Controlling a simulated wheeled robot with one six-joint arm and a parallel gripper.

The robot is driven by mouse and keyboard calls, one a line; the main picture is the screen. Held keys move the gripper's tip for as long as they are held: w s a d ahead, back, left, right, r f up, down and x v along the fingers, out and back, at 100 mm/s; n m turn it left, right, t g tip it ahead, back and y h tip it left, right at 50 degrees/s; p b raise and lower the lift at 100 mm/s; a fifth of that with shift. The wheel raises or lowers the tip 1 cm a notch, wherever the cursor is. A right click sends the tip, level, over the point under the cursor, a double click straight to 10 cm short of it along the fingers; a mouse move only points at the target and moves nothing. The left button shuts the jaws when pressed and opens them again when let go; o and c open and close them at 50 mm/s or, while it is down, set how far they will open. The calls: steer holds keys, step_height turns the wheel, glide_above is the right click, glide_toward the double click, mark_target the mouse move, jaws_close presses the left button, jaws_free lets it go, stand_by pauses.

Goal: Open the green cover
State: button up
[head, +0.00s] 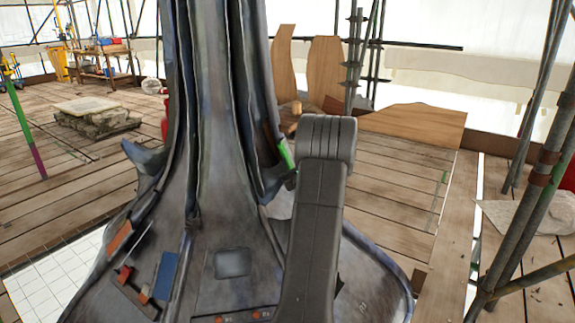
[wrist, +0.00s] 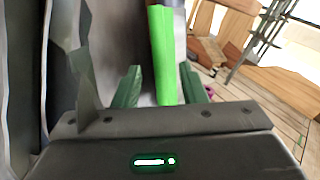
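The green cover (head: 286,153) is a narrow bright green strip on the right side of the grey spire, partly hidden by my arm in the head view. In the wrist view the green cover (wrist: 164,50) stands upright and runs down between my two fingers. My gripper (wrist: 161,78) has dark green fingers, spread apart with one on each side of the cover. A gap shows on the left; the right finger looks very close to the cover, and I cannot tell whether it touches. In the head view my arm hides the gripper.
The fluted grey spire (head: 215,120) fills the centre, with a jutting fin (head: 145,157) on its left. A blue panel (head: 166,275) and an orange panel (head: 120,236) sit low on it. Scaffold poles (head: 535,200) stand at the right. Plank floor (head: 395,195) lies open behind.

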mark_target(286, 160)
steer(key=shift+x, duration=1.7)
jaws_close()
